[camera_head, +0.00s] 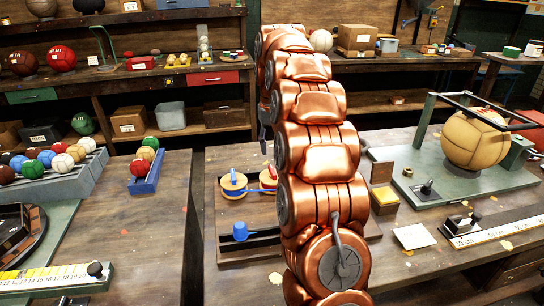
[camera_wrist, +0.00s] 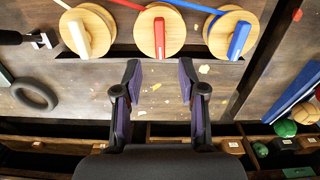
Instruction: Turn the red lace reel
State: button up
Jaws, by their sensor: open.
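In the wrist view, three round wooden reels stand in a row along the top. The red lace reel (camera_wrist: 175,36) is the middle one, with a red bar on its face pointing down the picture and red lace running off its top. The white reel (camera_wrist: 101,16) is to its left and the blue reel (camera_wrist: 220,22) to its right. My gripper (camera_wrist: 159,78) is open and empty, its two fingers apart just below the red reel, not touching it. In the head view the reel with the blue bar (camera_head: 233,187) shows, and the red reel (camera_head: 268,185) is partly hidden by my arm.
A blue tray of balls (camera_head: 146,184) is left of the reels. A blue knob (camera_head: 240,231) sits on the board's near part. A ball in a frame (camera_head: 474,140) stands at right. A black ring (camera_wrist: 35,93) lies at left in the wrist view.

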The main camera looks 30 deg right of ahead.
notch_tip(320, 180, up, 4)
dwell(0.5)
jog(key=shift+a, duration=0.1)
dwell(0.4)
jog(key=s+a+n+g+p, duration=0.1)
jog(key=s+a+n+p, duration=0.15)
jog(key=s+a, duration=1.45)
jog(key=s+a+f, duration=0.2)
jog(key=s, duration=0.5)
jog(key=s+a+f+n, duration=0.1)
jog(key=s+a+f, duration=0.1)
jog(key=s, duration=0.5)
jog(key=s+a+f, duration=0.2)
jog(key=s+f, duration=0.2)
jog(key=s, duration=0.3)
jog(key=shift+a+f+g+p, duration=0.25)
jog(key=shift+a+g+p, duration=0.1)
jog(key=shift+g+p, duration=0.05)
jog(key=shift+d+n, duration=0.1)
jog(key=shift+n, duration=0.15)
